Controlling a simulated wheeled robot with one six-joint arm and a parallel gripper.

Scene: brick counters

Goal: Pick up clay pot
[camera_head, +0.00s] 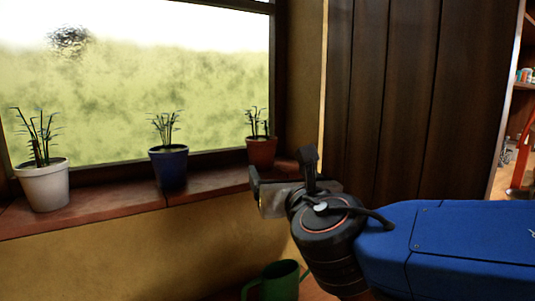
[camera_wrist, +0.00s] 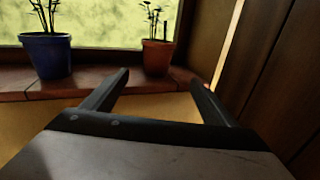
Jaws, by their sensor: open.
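The clay pot (camera_head: 262,152) is a reddish-brown pot with a plant in it, upright at the right end of the window sill. It also shows in the wrist view (camera_wrist: 156,58), beyond and between my fingers. My gripper (camera_head: 283,172) is open and empty, in front of the sill near the pot's right side in the head view. In the wrist view my gripper (camera_wrist: 160,84) has its two fingers spread wide, pointing toward the sill and apart from the pot. The pot's base rests on the sill.
A blue pot (camera_head: 169,167) and a white pot (camera_head: 43,185) with plants stand farther left on the brick sill (camera_head: 110,205). A green watering can (camera_head: 278,281) is below. A dark wooden panel (camera_head: 400,90) rises at right, with shelves (camera_head: 522,100) beyond. The window is behind the pots.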

